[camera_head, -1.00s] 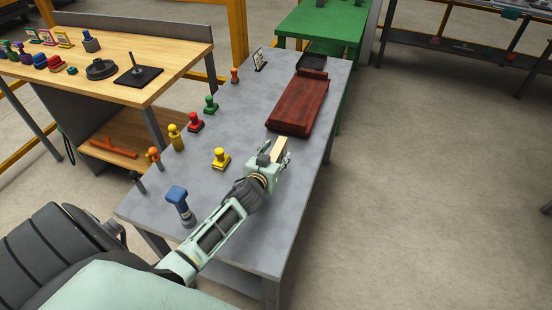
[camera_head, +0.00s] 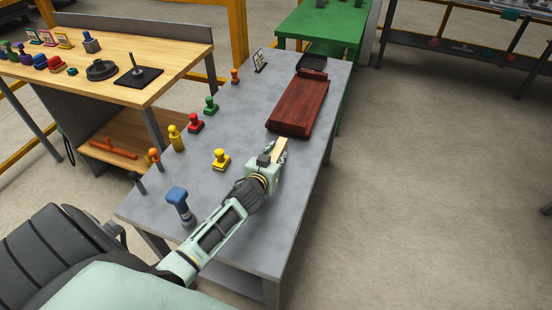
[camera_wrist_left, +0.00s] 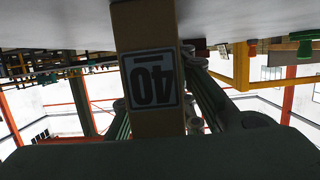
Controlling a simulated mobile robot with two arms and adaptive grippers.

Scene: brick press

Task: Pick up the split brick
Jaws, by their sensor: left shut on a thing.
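The split brick is a narrow tan block (camera_head: 280,149) near the right edge of the grey table, below the dark red press. My left gripper (camera_head: 276,156) is shut on it, with the brick standing out past the fingertips. The brick's far end reaches the grey surface at the top of that view. I cannot tell whether it touches the table. My right gripper is not in view.
The red press (camera_head: 300,103) lies on the grey table (camera_head: 245,115). A wooden bench (camera_head: 150,55) is further left. The table around the gripper is mostly clear.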

